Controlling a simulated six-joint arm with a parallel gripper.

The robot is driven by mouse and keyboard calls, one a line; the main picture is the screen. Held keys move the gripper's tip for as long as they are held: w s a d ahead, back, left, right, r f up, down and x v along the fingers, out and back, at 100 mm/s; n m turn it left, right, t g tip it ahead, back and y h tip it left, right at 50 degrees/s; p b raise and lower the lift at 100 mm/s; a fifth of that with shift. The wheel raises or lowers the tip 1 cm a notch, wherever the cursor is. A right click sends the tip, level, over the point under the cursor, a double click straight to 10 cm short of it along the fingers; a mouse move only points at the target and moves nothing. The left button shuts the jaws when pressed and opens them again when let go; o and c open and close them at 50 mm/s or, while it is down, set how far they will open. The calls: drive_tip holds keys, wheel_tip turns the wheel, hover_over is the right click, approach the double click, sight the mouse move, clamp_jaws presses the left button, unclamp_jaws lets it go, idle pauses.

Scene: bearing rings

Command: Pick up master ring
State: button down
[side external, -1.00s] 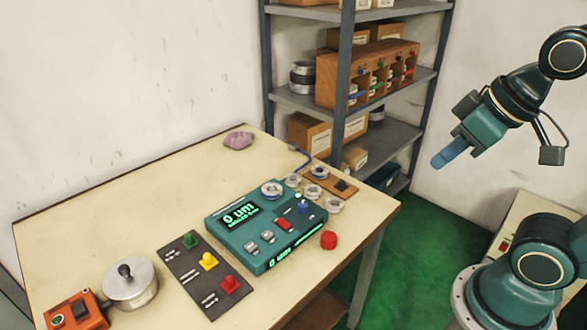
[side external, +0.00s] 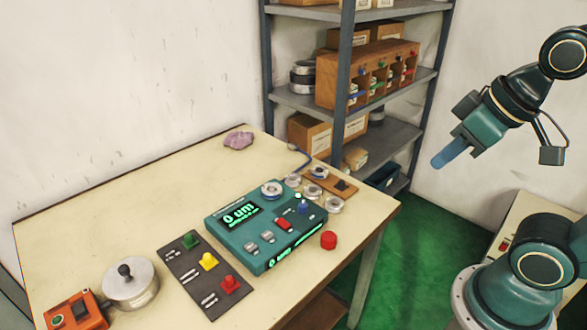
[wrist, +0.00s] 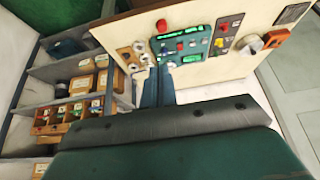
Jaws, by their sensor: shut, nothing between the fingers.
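Several small metal rings sit around the back right of the teal gauge box (side external: 258,243). One ring (side external: 272,189) is on top of the box. One ring with a blue band (side external: 319,172) lies on a small wooden board (side external: 345,191). Other silver rings (side external: 334,206) stand beside the board and box. I cannot tell for sure which is the master ring. My gripper (side external: 437,164) is shut and empty, held in the air right of the table, well apart from the rings. In the wrist view its fingers (wrist: 158,84) point toward the rings.
The table (side external: 110,205) also bears a red knob (side external: 329,240), a dark panel with coloured buttons (side external: 183,262), a lidded metal pot (side external: 130,286), an orange device (side external: 73,312) and a purple lump (side external: 239,140). A shelf (side external: 392,141) stands behind. The table's left part is clear.

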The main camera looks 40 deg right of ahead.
drive_tip(key=c, duration=0.5)
unclamp_jaws()
